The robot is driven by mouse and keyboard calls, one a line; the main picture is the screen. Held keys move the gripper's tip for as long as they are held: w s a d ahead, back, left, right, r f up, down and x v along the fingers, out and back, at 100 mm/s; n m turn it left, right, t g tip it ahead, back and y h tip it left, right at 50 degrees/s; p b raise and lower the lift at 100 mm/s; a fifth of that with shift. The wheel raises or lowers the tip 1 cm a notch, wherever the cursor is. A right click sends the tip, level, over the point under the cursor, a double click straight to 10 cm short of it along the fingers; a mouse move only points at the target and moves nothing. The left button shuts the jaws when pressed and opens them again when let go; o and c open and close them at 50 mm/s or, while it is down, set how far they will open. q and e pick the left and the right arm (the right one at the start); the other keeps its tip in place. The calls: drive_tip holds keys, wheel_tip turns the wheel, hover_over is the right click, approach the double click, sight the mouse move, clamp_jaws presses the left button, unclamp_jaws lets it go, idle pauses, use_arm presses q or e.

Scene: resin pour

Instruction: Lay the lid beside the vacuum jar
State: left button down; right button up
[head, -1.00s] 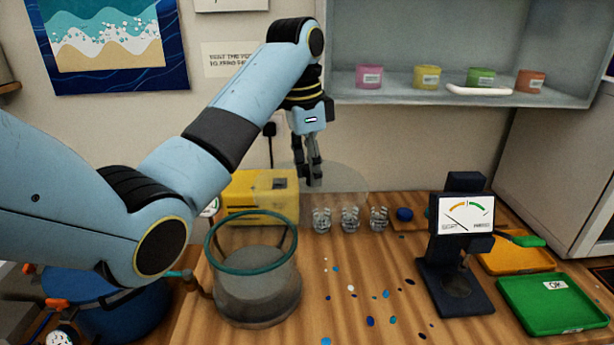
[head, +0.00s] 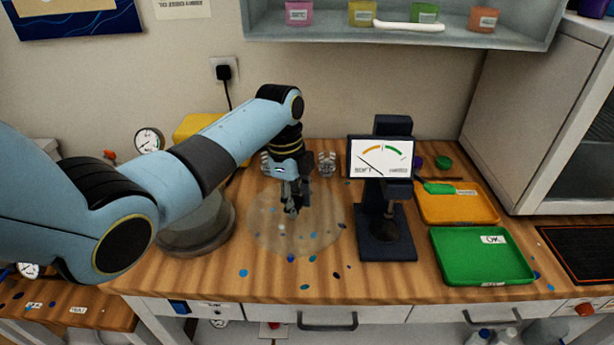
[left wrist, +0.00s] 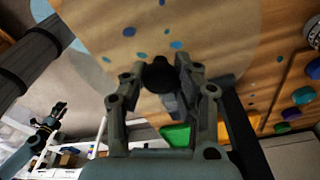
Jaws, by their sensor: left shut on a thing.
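The lid (head: 262,228) is a clear round disc over the wooden bench, right of the vacuum jar. My left gripper (head: 290,208) is shut on the lid's dark knob, which shows between the fingertips in the left wrist view (left wrist: 158,76). I cannot tell whether the lid touches the bench. The vacuum jar (head: 205,238) is a grey see-through pot at the left, its top partly hidden by my left arm. What looks like my right gripper (left wrist: 48,122) shows small at the lower left of the left wrist view, too small to judge.
A dark gauge stand (head: 386,235) stands just right of the lid. Beyond it lie a green tray (head: 480,278) and an orange tray (head: 455,215). Clear cups (head: 326,163) stand behind the lid. Small blue spots dot the bench. A yellow box (head: 195,125) is behind my arm.

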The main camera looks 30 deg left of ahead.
sight(296, 223)
use_arm(q)
drive_tip(key=shift+a+f+b, duration=0.15)
drive_tip(key=shift+f+b, duration=0.45)
drive_tip(key=shift+f, duration=0.05)
wheel_tip(296, 223, down, 2)
drive_tip(key=b, duration=0.3)
drive_tip(key=shift+f, duration=0.15)
wheel_tip(296, 223, down, 3)
drive_tip(key=shift+r+b, duration=0.15)
drive_tip(key=shift+b, duration=0.5)
drive_tip(key=shift+f, duration=0.4)
use_arm(e)
wheel_tip(296, 223, down, 6)
drive_tip(key=s+a, duration=0.1)
drive_tip(key=a, duration=0.1)
drive_tip(key=shift+s, duration=0.15)
use_arm(q)
drive_tip(key=shift+f+b, duration=0.45)
use_arm(e)
drive_tip(key=shift+d+f, duration=0.3)
drive_tip(key=shift+d, duration=0.05)
use_arm(q)
drive_tip(key=c, duration=0.9)
unclamp_jaws()
